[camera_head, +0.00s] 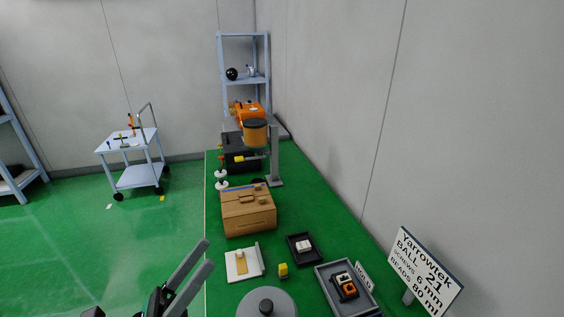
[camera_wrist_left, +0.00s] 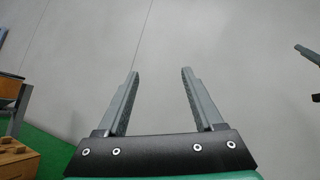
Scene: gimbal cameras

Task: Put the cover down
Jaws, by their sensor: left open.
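A grey round cover (camera_head: 252,303) with a dark knob on top shows at the bottom edge of the head view, partly cut off. I cannot tell from here what lies under it. My left gripper (camera_head: 209,253) is open and empty, left of the cover, its fingers slanting up and right. In the left wrist view the left gripper (camera_wrist_left: 158,72) shows two parted fingers with only the grey wall between them. The cover is not in that wrist view. I cannot make out my right gripper in the head view.
A sign (camera_head: 424,272) stands at right. Unclear dark shapes (camera_wrist_left: 308,55) show at the wrist view's right edge.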

